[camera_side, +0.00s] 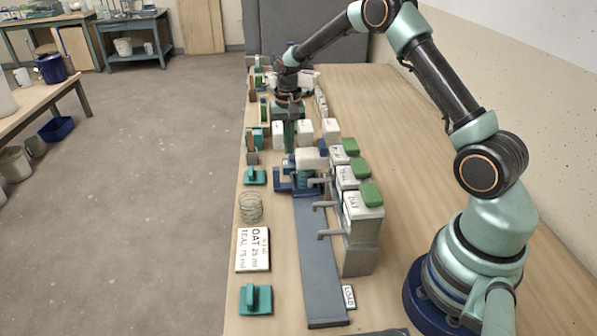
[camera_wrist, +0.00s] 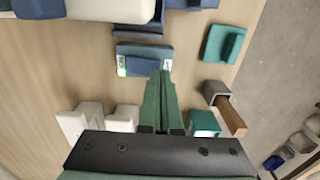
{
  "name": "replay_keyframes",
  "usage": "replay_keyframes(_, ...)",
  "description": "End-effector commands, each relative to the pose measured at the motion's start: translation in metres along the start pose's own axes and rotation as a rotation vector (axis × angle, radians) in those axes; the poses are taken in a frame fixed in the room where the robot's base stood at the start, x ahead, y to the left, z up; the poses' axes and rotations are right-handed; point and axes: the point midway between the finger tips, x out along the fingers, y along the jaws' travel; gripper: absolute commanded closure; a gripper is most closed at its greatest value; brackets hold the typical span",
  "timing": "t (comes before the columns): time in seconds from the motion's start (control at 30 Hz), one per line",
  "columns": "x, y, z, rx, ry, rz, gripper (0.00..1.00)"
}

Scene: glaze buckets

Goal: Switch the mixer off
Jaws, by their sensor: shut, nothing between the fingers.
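The mixer, as far as I can tell, is the machine with a white head (camera_side: 311,158) and blue base (camera_side: 284,180) in the middle of the side view; its white body shows cut off at the top of the wrist view (camera_wrist: 110,8). A low blue switch box (camera_wrist: 143,58) lies on the table near it, with a small green and red mark at its left end and a pale label at its right. My gripper (camera_wrist: 160,74) is shut and empty, its green fingertips overlapping the box's lower edge in the picture. Contact cannot be told. In the side view my gripper (camera_side: 290,146) points down behind the mixer.
Dispensers with green lids (camera_side: 368,193) stand right of a grey track (camera_side: 318,260). White containers (camera_wrist: 122,118) and a teal block (camera_wrist: 203,122) flank my fingers. Table right of the dispensers is clear.

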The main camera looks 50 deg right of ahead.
Motion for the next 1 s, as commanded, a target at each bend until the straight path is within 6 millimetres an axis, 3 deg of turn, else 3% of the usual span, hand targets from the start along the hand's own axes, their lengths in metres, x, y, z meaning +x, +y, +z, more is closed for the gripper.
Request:
replay_keyframes(0.8, 0.015, 0.0, 0.0, 0.001, -0.001, 0.001, 1.0)
replay_keyframes(1.0, 0.007, 0.0, 0.0, 0.0, 0.0, 0.0, 1.0)
